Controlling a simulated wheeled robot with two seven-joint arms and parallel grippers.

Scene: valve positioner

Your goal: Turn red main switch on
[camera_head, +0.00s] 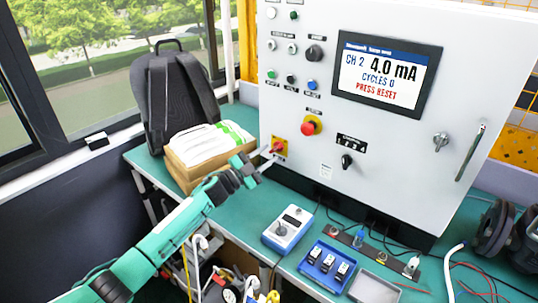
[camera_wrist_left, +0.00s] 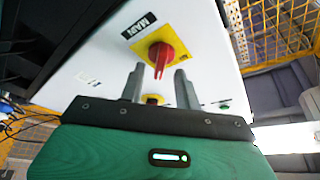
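The red main switch (camera_head: 278,147) is a red rotary handle on a yellow plate at the lower left of the grey control panel (camera_head: 370,25). In the left wrist view the switch (camera_wrist_left: 161,57) sits just ahead of the fingers, below a black label reading MAIN. Its narrow grip points down in that picture, towards the gap between the fingertips. My left gripper (camera_head: 263,163) is close to the switch in the head view. In the left wrist view its two fingers (camera_wrist_left: 158,78) stand apart with no switch visibly clamped between them. My right gripper is not in view.
A red emergency stop button (camera_head: 309,126) and a black selector (camera_head: 346,161) are to the right. The panel screen (camera_head: 385,71) reads PRESS RESET. A cardboard box (camera_head: 188,178) with white packets stands left of the panel. A blue-white device (camera_head: 288,230) and blue tray (camera_head: 327,266) lie on the bench.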

